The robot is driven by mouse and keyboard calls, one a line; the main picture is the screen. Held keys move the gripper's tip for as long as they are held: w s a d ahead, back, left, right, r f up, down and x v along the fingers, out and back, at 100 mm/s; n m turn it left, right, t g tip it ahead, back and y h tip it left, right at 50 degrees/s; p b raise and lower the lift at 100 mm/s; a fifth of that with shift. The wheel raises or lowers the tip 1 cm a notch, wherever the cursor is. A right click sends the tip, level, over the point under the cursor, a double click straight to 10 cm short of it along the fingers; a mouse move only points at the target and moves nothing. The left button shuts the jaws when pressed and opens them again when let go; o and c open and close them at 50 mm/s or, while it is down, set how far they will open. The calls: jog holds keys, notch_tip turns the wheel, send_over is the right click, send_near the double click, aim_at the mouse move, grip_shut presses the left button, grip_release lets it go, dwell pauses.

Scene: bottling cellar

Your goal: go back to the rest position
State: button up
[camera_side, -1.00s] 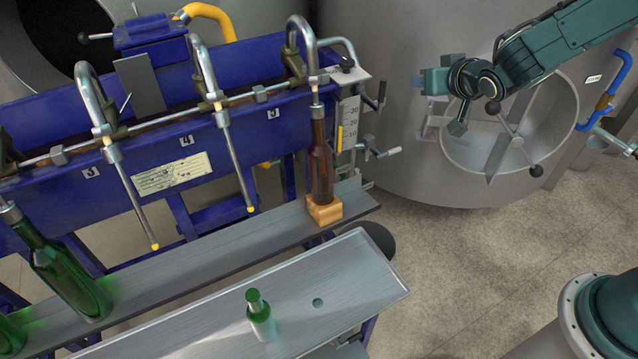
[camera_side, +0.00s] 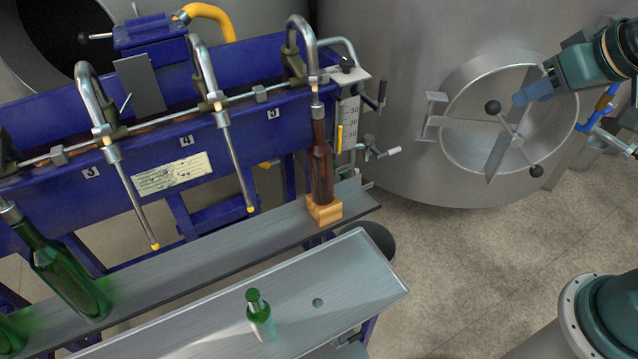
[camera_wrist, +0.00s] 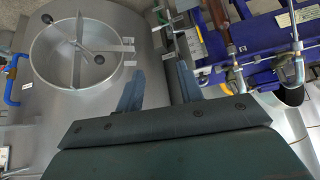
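My gripper (camera_side: 522,97) is at the upper right in the side view, in the air in front of the round tank hatch. In the wrist view my gripper (camera_wrist: 158,84) shows two blue fingers standing apart with nothing between them. A brown bottle (camera_side: 322,165) stands upright on a wooden block (camera_side: 324,211) under the filling spout marked 5, well to the left of my gripper. The brown bottle also shows in the wrist view (camera_wrist: 219,28) at the top.
The round hatch (camera_side: 455,150) with its knobbed handle is behind my gripper. The blue filler (camera_side: 225,130) carries several spouts. A small green-capped bottle (camera_side: 261,318) stands on the front metal shelf (camera_side: 365,280).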

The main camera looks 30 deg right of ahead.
jog(key=s+a+n+g, duration=0.1)
jog(key=s, duration=0.9)
jog(key=shift+s+a+r+n+g+y, duration=0.15)
jog(key=shift+s+a+n+g+y, duration=0.15)
jog(key=shift+s+n+y, duration=0.1)
